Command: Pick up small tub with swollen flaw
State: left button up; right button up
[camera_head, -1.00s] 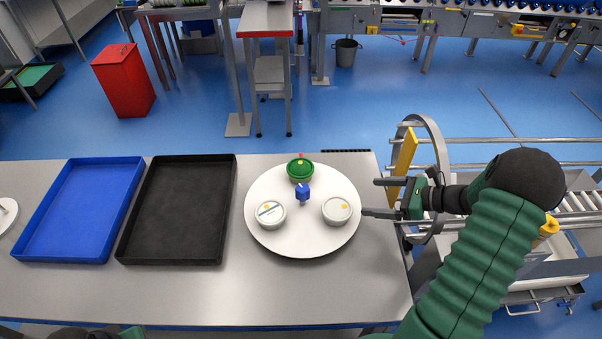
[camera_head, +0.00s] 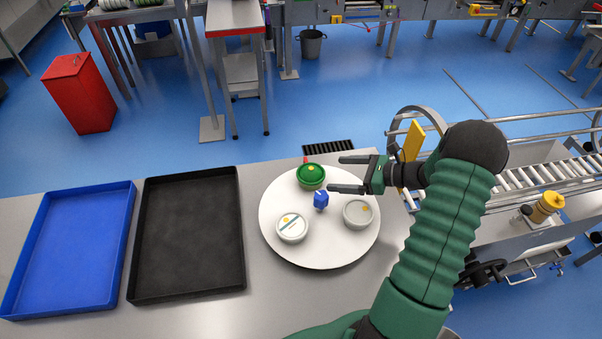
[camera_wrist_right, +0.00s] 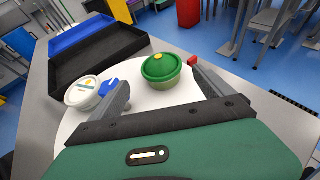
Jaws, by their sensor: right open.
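A small tub with a green, domed-looking lid (camera_head: 311,175) stands at the back of a round white turntable (camera_head: 318,258). A white-lidded tub with a stripe (camera_head: 292,228) stands front left on it, and a plain pale-lidded tub (camera_head: 358,213) stands at the right. My right gripper (camera_head: 335,174) is open and empty, just right of the green-lidded tub with its fingers pointing at it. In the right wrist view the green-lidded tub (camera_wrist_right: 161,70) appears ahead, between the two fingers (camera_wrist_right: 158,80). My left gripper is out of view.
A small blue piece (camera_head: 321,201) stands mid-turntable, and a small red piece (camera_head: 306,160) lies behind the green-lidded tub. An empty black tray (camera_head: 188,235) and blue tray (camera_head: 70,250) lie to the left. A roller conveyor (camera_head: 530,175) is at the right.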

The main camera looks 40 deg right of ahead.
aim_at(301, 173)
jog(key=x, duration=0.3)
jog(key=d+x, duration=0.1)
jog(key=x, duration=0.1)
jog(key=shift+w+a+f, duration=0.15)
jog(key=shift+w+f, duration=0.25)
jog(key=shift+f, duration=0.1)
jog(key=w+a, duration=0.2)
jog(key=w+a+f+p, duration=0.1)
jog(key=a, duration=0.1)
jog(key=shift+w, duration=0.35)
jog(key=shift+x, duration=1.25)
jog(key=shift+w+d+f, duration=0.3)
jog(key=shift+d+f, duration=0.1)
jog(key=shift+d, duration=0.2)
jog(key=shift+c, duration=1.6)
jog(key=shift+s+a+r, duration=0.1)
jog(key=shift+a+r, duration=0.15)
jog(key=shift+a, duration=0.1)
jog(key=c, duration=0.7)
jog(key=shift+c, duration=1.4)
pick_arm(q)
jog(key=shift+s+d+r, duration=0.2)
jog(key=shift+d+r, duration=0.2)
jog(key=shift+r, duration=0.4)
pick_arm(e)
jog(key=shift+d, duration=0.15)
jog(key=shift+c, duration=0.2)
